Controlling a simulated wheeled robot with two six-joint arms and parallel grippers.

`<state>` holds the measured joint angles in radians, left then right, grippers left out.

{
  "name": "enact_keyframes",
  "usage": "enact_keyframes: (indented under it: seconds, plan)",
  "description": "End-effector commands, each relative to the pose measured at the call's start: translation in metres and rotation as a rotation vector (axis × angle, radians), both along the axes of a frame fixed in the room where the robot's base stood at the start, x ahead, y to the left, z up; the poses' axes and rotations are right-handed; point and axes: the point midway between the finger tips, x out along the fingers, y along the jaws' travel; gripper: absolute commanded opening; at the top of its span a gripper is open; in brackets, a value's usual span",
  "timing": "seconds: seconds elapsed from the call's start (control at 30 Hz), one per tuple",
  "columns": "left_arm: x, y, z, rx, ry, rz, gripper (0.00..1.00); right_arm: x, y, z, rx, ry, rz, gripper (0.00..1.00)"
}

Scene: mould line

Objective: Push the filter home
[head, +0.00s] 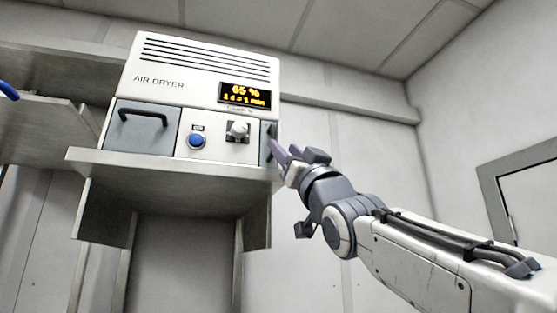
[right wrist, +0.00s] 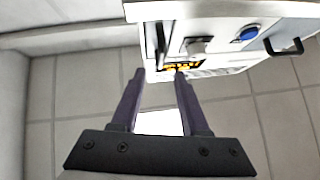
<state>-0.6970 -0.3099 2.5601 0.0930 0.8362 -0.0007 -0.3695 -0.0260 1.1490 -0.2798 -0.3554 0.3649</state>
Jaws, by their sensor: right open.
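The white air dryer (head: 205,90) stands on a metal shelf. A narrow grey panel with a dark handle (head: 267,146) is at the right end of its front, partly hidden by my right gripper (head: 283,151); I take it to be the filter. It also shows in the right wrist view (right wrist: 155,42). I cannot tell how far it sticks out. My right gripper's fingers (right wrist: 157,76) are open and empty, pointing at the dryer's right end. I cannot tell whether they touch it. My left gripper is not in view.
The dryer's front also has a grey drawer with a black handle (head: 142,127), a blue button (head: 196,141), a knob (head: 238,130) and a lit display (head: 246,95). The shelf (head: 180,172) juts out below. A blue curved thing (head: 8,91) shows at the left edge.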

Motion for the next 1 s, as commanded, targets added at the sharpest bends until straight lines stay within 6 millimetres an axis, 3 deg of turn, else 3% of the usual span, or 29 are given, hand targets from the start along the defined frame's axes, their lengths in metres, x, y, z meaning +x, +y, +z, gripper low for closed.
enact_keyframes:
  seconds: [0.03, 0.2, 0.83, 0.93, 1.0]
  plan:
    - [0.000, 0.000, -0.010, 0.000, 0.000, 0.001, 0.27, -0.005, -0.003, -0.009, -0.001, 0.000, -0.001, 0.45]
    - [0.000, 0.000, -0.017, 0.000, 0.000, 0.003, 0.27, -0.012, -0.007, -0.016, 0.001, 0.000, 0.001, 0.45]
    - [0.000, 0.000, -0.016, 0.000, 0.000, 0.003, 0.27, -0.013, -0.007, -0.016, -0.001, 0.003, 0.001, 0.45]
    - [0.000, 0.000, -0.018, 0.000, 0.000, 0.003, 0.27, -0.005, -0.003, -0.031, -0.012, 0.047, -0.001, 0.45]
    - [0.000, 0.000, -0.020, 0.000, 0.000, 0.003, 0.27, 0.007, 0.004, -0.056, -0.035, 0.119, -0.002, 0.45]
